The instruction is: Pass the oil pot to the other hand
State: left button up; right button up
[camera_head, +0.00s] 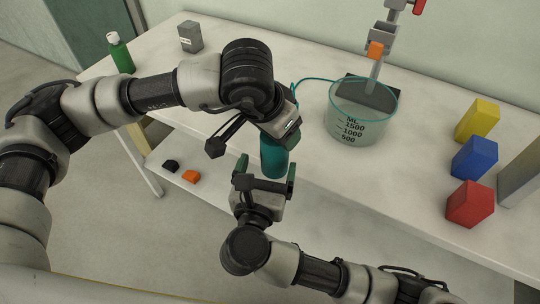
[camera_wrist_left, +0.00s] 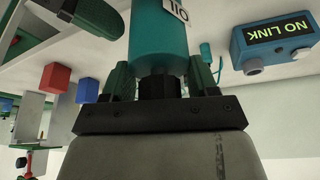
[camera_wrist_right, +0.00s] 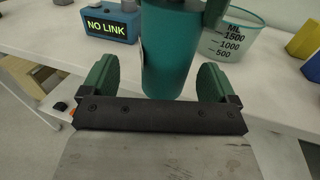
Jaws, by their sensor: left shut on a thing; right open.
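The oil pot (camera_head: 273,158) is a teal cylinder held in the air in front of the table edge. In the left wrist view, the pot (camera_wrist_left: 158,42) carries a label reading OIL. My left gripper (camera_head: 284,132) is shut on it from above. My right gripper (camera_head: 266,172) is open just below, its green fingers on either side of the pot's lower part. In the right wrist view, the pot (camera_wrist_right: 170,55) stands between the open fingers (camera_wrist_right: 156,84), with visible gaps on both sides.
The white table (camera_head: 400,185) holds a measuring beaker (camera_head: 350,125), yellow (camera_head: 478,120), blue (camera_head: 474,158) and red (camera_head: 470,204) blocks, a green bottle (camera_head: 120,53) and a grey box (camera_head: 190,37). A blue NO LINK device (camera_wrist_right: 110,24) also stands there. Small items lie on a lower shelf.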

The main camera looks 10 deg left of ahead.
aim_at(268, 165)
jog(key=shift+w+d, duration=0.2)
jog(key=shift+w, duration=1.45)
pick_arm(q)
jog(key=shift+d, duration=0.1)
pick_arm(e)
jog(key=shift+a, duration=0.1)
jog(key=c, duration=1.1)
pick_arm(q)
jog(key=o, duration=1)
pick_arm(e)
jog(key=shift+s, duration=0.1)
pick_arm(q)
jog(key=o, duration=0.4)
jog(key=shift+c, duration=0.2)
jog(key=shift+r, duration=0.1)
